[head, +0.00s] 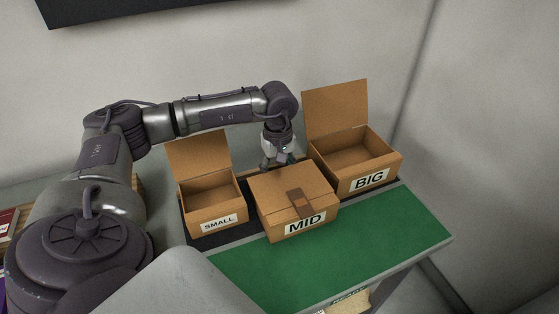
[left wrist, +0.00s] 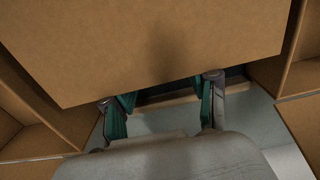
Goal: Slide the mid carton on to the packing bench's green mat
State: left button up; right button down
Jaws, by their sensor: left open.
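The mid carton (head: 292,190) is closed, with brown tape over its lid and a MID label on its front. It stands between two open cartons, its rear on a dark strip and its front edge over the near green mat (head: 385,232). My left gripper (head: 280,163) is open and pointing down behind the mid carton's rear side. In the left wrist view, the open fingers (left wrist: 164,100) sit at the edge of the mid carton (left wrist: 160,45); contact cannot be told. My right gripper is not in view.
The open SMALL carton (head: 214,200) stands left of the mid carton and the open BIG carton (head: 355,162) right of it, both close. The green mat in front is clear. A wall stands behind, and the bench ends at the right.

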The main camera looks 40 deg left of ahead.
aim_at(300, 201)
pick_arm(q)
jog(key=shift+s+d, duration=0.45)
jog(key=shift+d, duration=0.45)
jog(key=shift+s+d, duration=0.5)
jog(key=shift+d, duration=0.45)
jog(key=shift+s+d, duration=0.45)
jog(key=shift+d, duration=0.45)
jog(key=shift+s+d, duration=0.6)
jog(key=shift+d, duration=0.55)
jog(key=shift+s+d, duration=0.55)
jog(key=shift+d, duration=0.55)
jog(key=shift+s+d, duration=0.6)
jog(key=shift+d, duration=0.55)
jog(key=shift+w+a+b, duration=0.3)
jog(key=shift+a+b, duration=0.05)
jog(key=shift+a, duration=0.2)
notch_tip(300, 201, up, 7)
jog(key=p, duration=0.3)
jog(key=shift+r+p, duration=0.1)
jog(key=shift+p, duration=0.2)
